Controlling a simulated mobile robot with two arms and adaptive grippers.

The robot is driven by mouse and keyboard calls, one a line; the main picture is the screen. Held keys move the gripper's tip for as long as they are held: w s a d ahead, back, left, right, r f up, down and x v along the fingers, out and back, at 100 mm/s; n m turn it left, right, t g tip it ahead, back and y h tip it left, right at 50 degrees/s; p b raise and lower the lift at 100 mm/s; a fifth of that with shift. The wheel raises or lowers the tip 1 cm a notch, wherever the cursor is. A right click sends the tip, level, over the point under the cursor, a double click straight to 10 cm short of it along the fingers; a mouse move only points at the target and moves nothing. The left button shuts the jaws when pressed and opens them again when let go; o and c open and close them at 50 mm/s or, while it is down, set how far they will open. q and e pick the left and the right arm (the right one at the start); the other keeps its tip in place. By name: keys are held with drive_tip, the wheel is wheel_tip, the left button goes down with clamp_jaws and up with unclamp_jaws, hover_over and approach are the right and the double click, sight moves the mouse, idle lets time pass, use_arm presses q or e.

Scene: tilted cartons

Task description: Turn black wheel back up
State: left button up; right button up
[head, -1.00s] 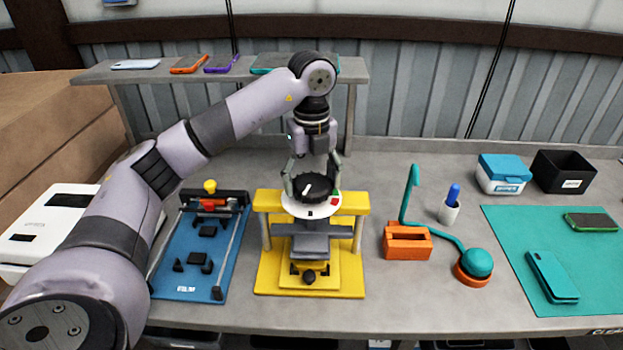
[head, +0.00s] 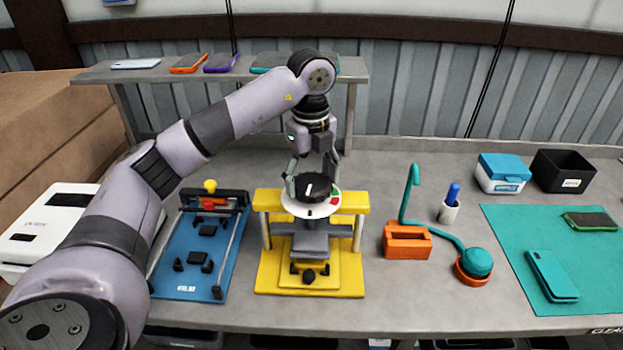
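The black wheel (head: 316,187) sits on top of the yellow press (head: 272,283), above a white dial plate (head: 297,209) with a red mark at its right. A short white line on the wheel's top points nearly straight away from me. My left gripper (head: 312,186) comes down from above, with one finger at each side of the wheel. The fingers appear closed against its rim. The grey plate (head: 310,242) of the press lies below the dial. My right gripper is not in view.
A blue fixture board (head: 190,275) stands close left of the press. An orange block (head: 407,243) with a teal handle stands right of it. A teal mat (head: 500,228) with phones lies farther right. A grey shelf (head: 220,72) is behind.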

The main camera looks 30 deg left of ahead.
sight(311, 182)
use_arm(q)
drive_tip(key=o, duration=0.4)
drive_tip(key=shift+f, duration=0.1)
wheel_tip(311, 182, up, 12)
idle(0.6)
idle(0.6)
